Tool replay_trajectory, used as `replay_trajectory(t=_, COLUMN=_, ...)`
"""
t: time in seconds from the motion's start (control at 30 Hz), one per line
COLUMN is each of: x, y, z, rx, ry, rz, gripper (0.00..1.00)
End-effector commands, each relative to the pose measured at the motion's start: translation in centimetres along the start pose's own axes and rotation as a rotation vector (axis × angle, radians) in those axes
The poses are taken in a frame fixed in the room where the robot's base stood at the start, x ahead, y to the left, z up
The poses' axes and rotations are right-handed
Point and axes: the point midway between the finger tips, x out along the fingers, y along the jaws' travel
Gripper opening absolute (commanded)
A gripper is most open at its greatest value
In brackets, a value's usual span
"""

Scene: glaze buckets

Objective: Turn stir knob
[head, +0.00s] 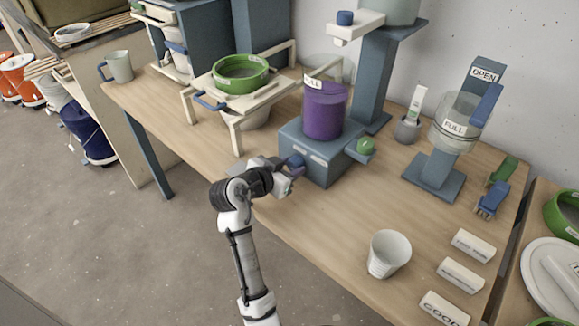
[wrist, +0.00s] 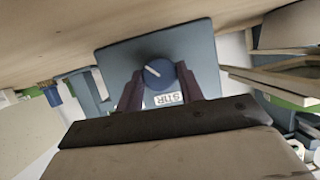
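The stir knob (wrist: 160,73) is a round blue dial with a white pointer line. It sits on the front face of the blue-grey mixer base (wrist: 113,62), above a "STIR" label (wrist: 168,99) that appears upside down in the wrist view. In the head view the knob (head: 296,160) is on the base's left face, under a purple-filled container (head: 325,108). My gripper (wrist: 160,70) has its two dark fingers apart, one on each side of the knob, very close to its edges. I cannot tell whether they press on it. The head view shows my gripper (head: 288,176) at this face.
A green knob (head: 365,146) sticks out on the mixer's right. A white cup (head: 389,253) and several white labelled blocks (head: 461,275) stand at the front right. A wooden stand with a green sieve (head: 240,74) is behind left. The table's front edge runs beneath my arm.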

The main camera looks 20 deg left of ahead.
Motion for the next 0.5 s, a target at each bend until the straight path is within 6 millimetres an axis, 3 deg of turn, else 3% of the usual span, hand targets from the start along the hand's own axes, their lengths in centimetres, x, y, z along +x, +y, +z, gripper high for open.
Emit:
replay_trajectory(t=0.03, x=-0.02, y=0.0, z=-0.01, rx=0.0, ry=0.0, rz=0.0, gripper=0.3)
replay_trajectory(t=0.17, x=-0.02, y=0.0, z=-0.01, rx=0.0, ry=0.0, rz=0.0, gripper=0.14)
replay_trajectory(t=0.5, x=0.17, y=0.11, z=0.39, rx=0.067, ry=0.003, rz=-0.027, gripper=0.14)
